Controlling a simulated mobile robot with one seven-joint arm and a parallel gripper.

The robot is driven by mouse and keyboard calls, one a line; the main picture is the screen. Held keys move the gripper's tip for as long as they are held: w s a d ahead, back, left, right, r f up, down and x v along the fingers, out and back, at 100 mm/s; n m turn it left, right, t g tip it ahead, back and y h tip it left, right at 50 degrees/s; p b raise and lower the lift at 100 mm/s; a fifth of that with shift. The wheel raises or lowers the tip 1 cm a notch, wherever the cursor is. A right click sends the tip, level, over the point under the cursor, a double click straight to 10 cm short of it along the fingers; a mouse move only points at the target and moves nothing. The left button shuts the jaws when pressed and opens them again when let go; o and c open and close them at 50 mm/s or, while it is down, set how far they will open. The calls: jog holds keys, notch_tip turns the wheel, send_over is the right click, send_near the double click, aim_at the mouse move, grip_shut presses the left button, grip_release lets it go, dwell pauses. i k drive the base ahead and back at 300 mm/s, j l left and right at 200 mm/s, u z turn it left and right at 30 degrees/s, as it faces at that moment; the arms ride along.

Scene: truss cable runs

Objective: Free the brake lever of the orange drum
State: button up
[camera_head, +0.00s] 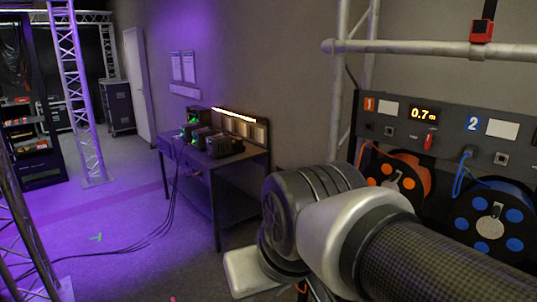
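The orange drum (424,176) sits at the right under the panel section marked 1. It has a black face with orange round spots. My arm crosses in front of it and hides its lower part. I cannot make out its brake lever. My gripper does not show in this view; only my arm's large links show, at the lower right.
A blue drum (490,222) with a pale lever-like part (496,209) sits to the right under section 2. The panel display (424,113) reads 0.7 m, with a red part (428,142) below it. A desk (215,165) stands left; open floor (125,215) lies beyond.

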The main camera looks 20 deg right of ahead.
aim_at(428, 141)
jog(key=z, duration=2.35)
